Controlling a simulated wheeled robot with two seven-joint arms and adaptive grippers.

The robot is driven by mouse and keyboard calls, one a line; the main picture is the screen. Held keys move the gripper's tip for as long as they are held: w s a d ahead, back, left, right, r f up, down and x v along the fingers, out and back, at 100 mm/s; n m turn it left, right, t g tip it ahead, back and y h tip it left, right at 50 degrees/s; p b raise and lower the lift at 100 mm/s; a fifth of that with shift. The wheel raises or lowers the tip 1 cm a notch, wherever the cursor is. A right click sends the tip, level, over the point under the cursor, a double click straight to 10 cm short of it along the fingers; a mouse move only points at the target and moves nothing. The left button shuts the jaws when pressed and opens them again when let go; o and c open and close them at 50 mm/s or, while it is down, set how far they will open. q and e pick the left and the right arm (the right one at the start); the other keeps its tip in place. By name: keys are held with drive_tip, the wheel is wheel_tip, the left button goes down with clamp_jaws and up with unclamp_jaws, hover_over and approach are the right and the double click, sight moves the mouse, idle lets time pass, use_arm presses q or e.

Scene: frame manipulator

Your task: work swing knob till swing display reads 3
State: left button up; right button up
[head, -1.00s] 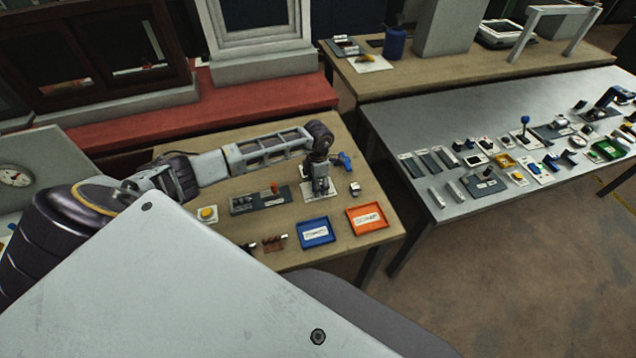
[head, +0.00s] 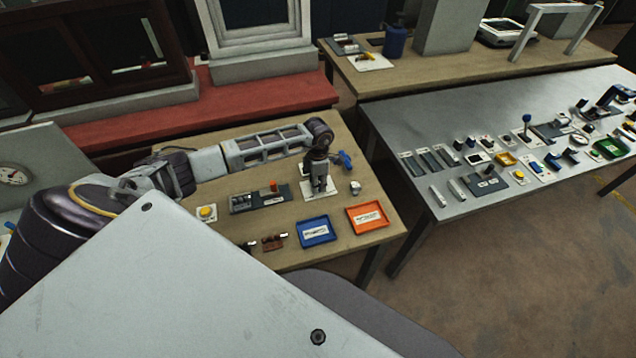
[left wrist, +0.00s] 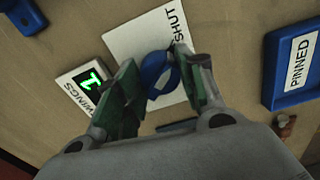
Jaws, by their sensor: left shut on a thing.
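My left gripper (head: 319,186) points down over a white plate (head: 307,195) on the wooden table. In the left wrist view, my left gripper (left wrist: 160,85) has its green-padded fingers on either side of a blue knob (left wrist: 158,72) and is shut on it. The knob stands on the white plate (left wrist: 125,32), which carries a "SHUT" label. Beside the plate, the swing display (left wrist: 90,82) shows a lit green digit that looks like 1, seen turned. In the head view the gripper hides the knob. My right gripper is not in view.
A blue tray (head: 300,241) marked "PINNED" in the wrist view and an orange tray (head: 352,229) lie towards the table's front. A yellow button (head: 207,212), a grey slider block (head: 243,204) and a blue-handled part (head: 345,160) are near. A grey table (head: 430,130) with several parts stands right.

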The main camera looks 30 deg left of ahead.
use_arm(q)
drive_tip(key=m+b, duration=0.5)
drive_tip(key=shift+w+f, duration=0.1)
drive_tip(key=m+b, duration=0.4)
drive_tip(key=m, duration=0.1)
drive_tip(key=shift+m+b, duration=0.4)
drive_tip(key=shift+m, duration=0.2)
drive_tip(key=shift+m+b, duration=0.6)
drive_tip(key=shift+m, duration=0.5)
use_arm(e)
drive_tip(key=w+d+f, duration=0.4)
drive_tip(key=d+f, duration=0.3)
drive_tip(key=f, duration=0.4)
use_arm(q)
drive_tip(key=shift+m+b, duration=0.85)
drive_tip(key=shift+m, duration=0.15)
drive_tip(key=shift+m+b, duration=0.4)
drive_tip(key=shift+m, duration=0.4)
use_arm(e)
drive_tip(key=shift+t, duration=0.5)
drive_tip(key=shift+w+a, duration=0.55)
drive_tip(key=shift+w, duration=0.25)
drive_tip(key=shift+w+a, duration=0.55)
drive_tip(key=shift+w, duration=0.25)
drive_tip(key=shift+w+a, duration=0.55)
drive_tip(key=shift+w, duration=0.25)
use_arm(q)
drive_tip(key=o, duration=1)
